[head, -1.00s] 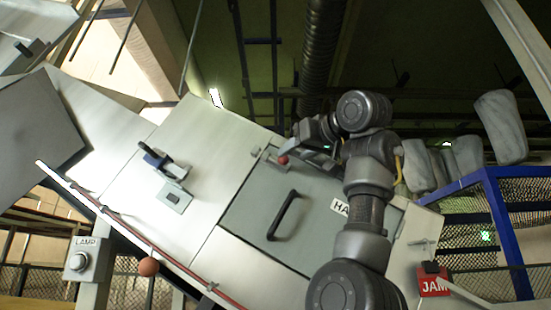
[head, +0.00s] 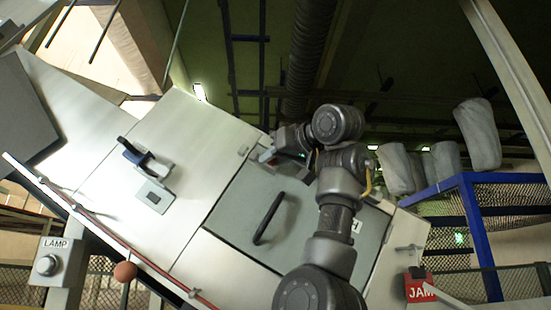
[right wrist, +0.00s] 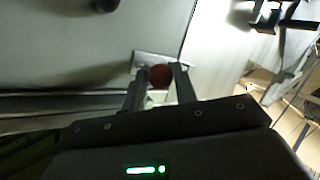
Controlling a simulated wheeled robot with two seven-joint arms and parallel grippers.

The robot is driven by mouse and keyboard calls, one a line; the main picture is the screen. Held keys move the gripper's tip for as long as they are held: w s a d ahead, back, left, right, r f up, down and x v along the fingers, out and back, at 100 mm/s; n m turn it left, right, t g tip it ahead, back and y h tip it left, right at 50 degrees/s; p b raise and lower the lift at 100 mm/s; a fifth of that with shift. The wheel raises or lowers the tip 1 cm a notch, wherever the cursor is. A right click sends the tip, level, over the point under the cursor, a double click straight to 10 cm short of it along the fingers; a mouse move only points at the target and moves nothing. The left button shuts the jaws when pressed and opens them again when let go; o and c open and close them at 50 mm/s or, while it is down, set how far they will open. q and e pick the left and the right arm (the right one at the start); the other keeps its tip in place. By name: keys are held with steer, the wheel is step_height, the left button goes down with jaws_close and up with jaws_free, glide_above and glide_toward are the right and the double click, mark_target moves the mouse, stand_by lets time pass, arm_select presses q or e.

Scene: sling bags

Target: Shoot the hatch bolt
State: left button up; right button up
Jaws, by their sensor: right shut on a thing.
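The grey hatch (head: 235,205) with a black bar handle (head: 268,217) is set in a slanted pale metal casing. My right gripper (head: 270,155) is at the hatch's upper left corner, over the bolt. In the right wrist view its two fingers (right wrist: 157,80) are shut on the bolt's dark red ball knob (right wrist: 160,76). A pale bolt plate (right wrist: 150,58) shows behind the knob. The fingers hide most of the bolt, so I cannot tell how far it extends. My left gripper is not in view.
A latch with a dark lever (head: 135,155) sits on the casing left of the hatch. A lamp box (head: 55,262) is at lower left, a red JAM sign (head: 418,288) at lower right. A blue railing (head: 475,220) and grey sacks (head: 478,135) stand at right.

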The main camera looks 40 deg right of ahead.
jaws_close()
steer(key=shift+w+a+r+p, duration=0.35)
steer(key=shift+a+r, duration=0.15)
steer(key=shift+a, duration=0.05)
steer(key=shift+w+a+r+p, duration=0.35)
steer(key=shift+a+r, duration=0.1)
steer(key=shift+a, duration=0.1)
steer(key=o, duration=0.7)
jaws_free()
steer(key=shift+o, duration=1.2)
steer(key=shift+w+a, duration=0.15)
steer(key=shift+w, duration=0.1)
steer(key=shift+f, duration=0.1)
